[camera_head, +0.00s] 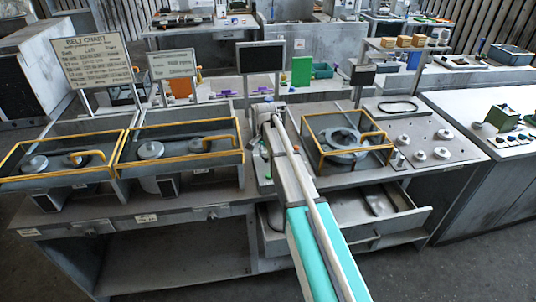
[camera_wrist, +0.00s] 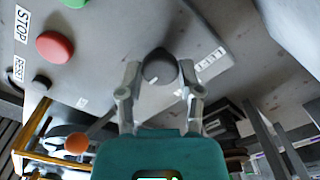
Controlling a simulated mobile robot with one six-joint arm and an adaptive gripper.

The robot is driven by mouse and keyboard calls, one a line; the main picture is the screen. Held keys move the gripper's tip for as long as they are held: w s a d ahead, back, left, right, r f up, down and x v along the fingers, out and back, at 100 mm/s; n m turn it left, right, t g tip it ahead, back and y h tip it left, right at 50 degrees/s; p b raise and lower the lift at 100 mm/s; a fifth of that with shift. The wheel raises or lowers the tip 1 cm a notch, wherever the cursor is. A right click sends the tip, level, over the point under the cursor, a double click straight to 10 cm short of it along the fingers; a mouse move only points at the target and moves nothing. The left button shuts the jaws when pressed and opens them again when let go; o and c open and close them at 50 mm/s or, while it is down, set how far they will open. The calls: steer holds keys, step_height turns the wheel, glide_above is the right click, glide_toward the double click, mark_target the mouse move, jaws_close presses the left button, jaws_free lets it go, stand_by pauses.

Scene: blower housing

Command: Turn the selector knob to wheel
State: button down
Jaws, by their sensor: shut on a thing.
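The selector knob (camera_wrist: 159,66) is a dark round knob on a grey panel (camera_wrist: 110,55), seen in the wrist view. My gripper (camera_wrist: 159,74) is shut on it, with one finger on each side. A small pale mark shows near the knob's lower edge. In the head view my arm reaches to the middle of the bench, and the knob is not distinguishable there.
A red button (camera_wrist: 55,47) beside a STOP label and a black button (camera_wrist: 41,84) sit left of the knob. An orange ball-ended lever (camera_wrist: 77,143) is at the lower left. In the head view a drawer (camera_head: 400,222) stands open, and yellow-railed housings (camera_head: 180,140) flank my arm.

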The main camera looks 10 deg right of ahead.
steer(key=shift+w, duration=0.15)
steer(key=shift+c, duration=1.3)
jaws_free()
steer(key=shift+d, duration=0.1)
steer(key=shift+r, duration=0.1)
